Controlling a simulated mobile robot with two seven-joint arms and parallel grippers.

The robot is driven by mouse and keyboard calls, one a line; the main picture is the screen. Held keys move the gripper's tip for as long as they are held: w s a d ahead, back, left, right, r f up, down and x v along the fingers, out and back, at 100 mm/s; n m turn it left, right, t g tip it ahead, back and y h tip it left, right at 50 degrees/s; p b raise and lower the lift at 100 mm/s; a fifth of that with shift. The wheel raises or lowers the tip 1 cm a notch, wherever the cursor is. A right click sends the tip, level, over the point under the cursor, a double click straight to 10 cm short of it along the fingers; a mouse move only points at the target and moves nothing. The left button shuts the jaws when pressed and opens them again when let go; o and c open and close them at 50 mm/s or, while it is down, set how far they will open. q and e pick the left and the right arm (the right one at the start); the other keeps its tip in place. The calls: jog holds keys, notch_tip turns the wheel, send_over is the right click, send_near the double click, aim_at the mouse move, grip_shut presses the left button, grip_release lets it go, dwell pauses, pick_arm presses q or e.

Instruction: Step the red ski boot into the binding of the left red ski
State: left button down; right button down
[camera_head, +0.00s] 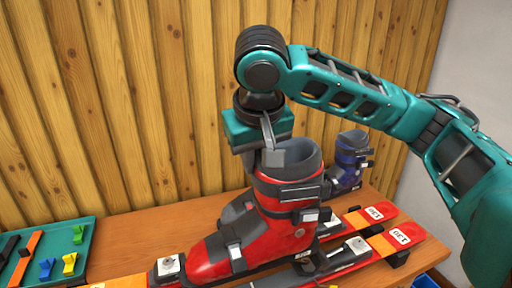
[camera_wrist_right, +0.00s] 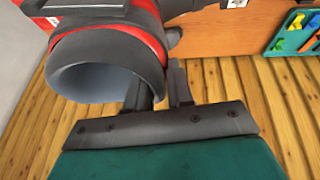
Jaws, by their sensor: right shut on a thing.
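The red ski boot (camera_head: 270,225) stands upright over the farther red ski (camera_head: 370,217), its toe pointing left, just right of a toe piece (camera_head: 168,267). I cannot tell whether its sole touches the ski. My right gripper (camera_head: 270,155) is above the boot, shut on its grey cuff rim. In the right wrist view the gripper fingers (camera_wrist_right: 166,88) are at the edge of the boot cuff (camera_wrist_right: 100,65). A heel piece (camera_head: 326,223) shows behind the boot. My left gripper is not in view.
A nearer red ski (camera_head: 402,237) with its own heel piece (camera_head: 357,245) lies in front. A blue boot (camera_head: 349,160) stands at the back right. A green tray (camera_head: 88,228) with coloured pieces lies at left. A wooden wall (camera_head: 120,110) is behind the bench (camera_head: 140,235).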

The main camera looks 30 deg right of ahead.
aim_at(256, 193)
jog(key=shift+f, duration=0.3)
jog(key=shift+f+b, duration=0.5)
jog(key=shift+b, duration=0.05)
notch_tip(256, 193, down, 2)
jog(key=b, duration=0.2)
jog(key=shift+f+b, duration=0.25)
jog(key=shift+b, duration=0.15)
jog(key=shift+f, duration=1.4)
jog(key=shift+d+p, duration=0.15)
jog(key=shift+p, duration=0.35)
